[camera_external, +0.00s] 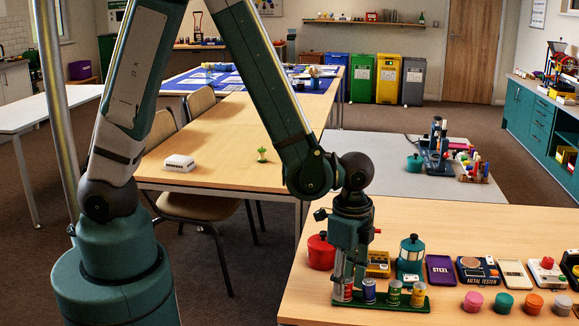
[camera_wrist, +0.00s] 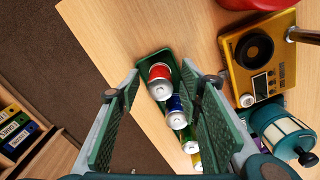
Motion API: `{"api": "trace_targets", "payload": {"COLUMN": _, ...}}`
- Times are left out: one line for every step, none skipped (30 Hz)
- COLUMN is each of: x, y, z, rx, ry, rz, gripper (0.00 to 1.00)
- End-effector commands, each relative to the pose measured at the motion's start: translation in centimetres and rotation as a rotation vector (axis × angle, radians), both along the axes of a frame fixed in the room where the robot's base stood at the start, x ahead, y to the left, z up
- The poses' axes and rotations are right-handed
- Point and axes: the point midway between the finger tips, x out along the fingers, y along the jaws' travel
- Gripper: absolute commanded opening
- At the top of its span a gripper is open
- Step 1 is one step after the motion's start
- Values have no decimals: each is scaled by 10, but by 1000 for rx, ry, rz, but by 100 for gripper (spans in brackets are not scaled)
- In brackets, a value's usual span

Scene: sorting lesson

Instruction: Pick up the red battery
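The red battery (camera_wrist: 158,73) stands at the end of a narrow green tray (camera_wrist: 146,68), its silver end facing the wrist camera. It also shows in the external view (camera_external: 347,291), partly hidden by a finger. My gripper (camera_wrist: 160,76) is open, pointing down over this end of the tray. In the wrist view the red battery appears between the two fingertips, with gaps on both sides. I cannot tell how far down the fingers reach beside it. In the external view my gripper (camera_external: 349,284) is low at the tray's left end.
A yellow device (camera_external: 378,264), a red pot (camera_external: 321,252) and a teal lantern-like canister (camera_external: 411,257) stand close behind the tray.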

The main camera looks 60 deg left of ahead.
Motion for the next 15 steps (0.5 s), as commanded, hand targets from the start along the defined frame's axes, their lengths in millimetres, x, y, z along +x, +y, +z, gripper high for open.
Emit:
{"api": "trace_targets", "payload": {"x": 0, "y": 0, "z": 0, "rx": 0, "ry": 0, "rz": 0, "gripper": 37}}
{"api": "trace_targets", "payload": {"x": 0, "y": 0, "z": 0, "rx": 0, "ry": 0, "rz": 0, "gripper": 37}}
{"api": "trace_targets", "payload": {"x": 0, "y": 0, "z": 0, "rx": 0, "ry": 0, "rz": 0, "gripper": 37}}
{"api": "trace_targets", "payload": {"x": 0, "y": 0, "z": 0, "rx": 0, "ry": 0, "rz": 0, "gripper": 37}}
{"api": "trace_targets", "payload": {"x": 0, "y": 0, "z": 0, "rx": 0, "ry": 0, "rz": 0, "gripper": 33}}
{"api": "trace_targets", "payload": {"x": 0, "y": 0, "z": 0, "rx": 0, "ry": 0, "rz": 0, "gripper": 28}}
{"api": "trace_targets", "payload": {"x": 0, "y": 0, "z": 0, "rx": 0, "ry": 0, "rz": 0, "gripper": 24}}
{"api": "trace_targets", "payload": {"x": 0, "y": 0, "z": 0, "rx": 0, "ry": 0, "rz": 0, "gripper": 20}}
{"api": "trace_targets", "payload": {"x": 0, "y": 0, "z": 0, "rx": 0, "ry": 0, "rz": 0, "gripper": 15}}
{"api": "trace_targets", "payload": {"x": 0, "y": 0, "z": 0, "rx": 0, "ry": 0, "rz": 0, "gripper": 11}}
{"api": "trace_targets", "payload": {"x": 0, "y": 0, "z": 0, "rx": 0, "ry": 0, "rz": 0, "gripper": 7}}
{"api": "trace_targets", "payload": {"x": 0, "y": 0, "z": 0, "rx": 0, "ry": 0, "rz": 0, "gripper": 5}}
{"api": "trace_targets", "payload": {"x": 0, "y": 0, "z": 0, "rx": 0, "ry": 0, "rz": 0, "gripper": 5}}
{"api": "trace_targets", "payload": {"x": 0, "y": 0, "z": 0, "rx": 0, "ry": 0, "rz": 0, "gripper": 5}}
{"api": "trace_targets", "payload": {"x": 0, "y": 0, "z": 0, "rx": 0, "ry": 0, "rz": 0, "gripper": 5}}
